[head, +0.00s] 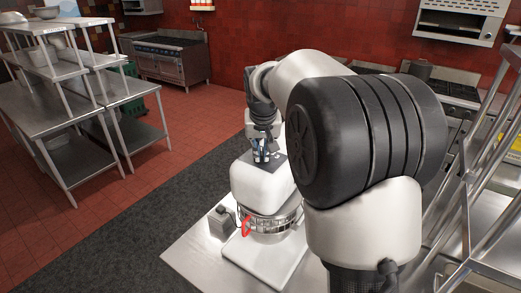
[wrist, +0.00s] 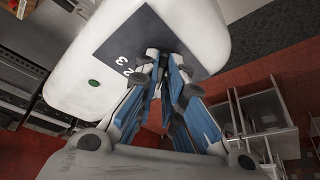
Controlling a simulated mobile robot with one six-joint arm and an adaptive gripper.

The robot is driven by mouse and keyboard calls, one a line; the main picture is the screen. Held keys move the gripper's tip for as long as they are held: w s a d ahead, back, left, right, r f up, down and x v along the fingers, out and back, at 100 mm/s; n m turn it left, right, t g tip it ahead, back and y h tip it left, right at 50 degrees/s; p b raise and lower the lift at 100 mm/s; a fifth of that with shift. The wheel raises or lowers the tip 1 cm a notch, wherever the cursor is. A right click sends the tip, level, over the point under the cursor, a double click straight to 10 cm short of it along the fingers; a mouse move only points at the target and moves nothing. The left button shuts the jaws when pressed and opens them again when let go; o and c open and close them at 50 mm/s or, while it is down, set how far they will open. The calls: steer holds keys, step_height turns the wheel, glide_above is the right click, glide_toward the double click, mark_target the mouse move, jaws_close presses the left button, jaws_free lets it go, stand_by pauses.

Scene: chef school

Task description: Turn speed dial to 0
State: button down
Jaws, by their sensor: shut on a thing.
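A white mixer (head: 262,185) stands on a steel table below my arm in the head view. In the wrist view its white body (wrist: 70,95) fills the upper middle, with a dark dial plate (wrist: 118,45) that shows the numbers 2 and 3. My gripper (wrist: 160,65) has its blue-padded fingers close together over the plate's lower right part. It is shut on the speed dial, which is mostly hidden between and behind the fingers.
A green button (wrist: 93,83) is on the mixer's side. The mixer's base and a metal bowl (head: 268,217) with a red clip (head: 246,226) sit on the steel table (head: 190,253). A small grey container (head: 221,221) stands left of the bowl. Steel shelving (head: 484,180) is at the right.

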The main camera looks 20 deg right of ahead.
steer(key=shift+n, duration=0.4)
steer(key=c, duration=1.7)
jaws_free()
steer(key=v, duration=1.2)
steer(key=shift+d, duration=0.2)
steer(key=shift+s, duration=0.15)
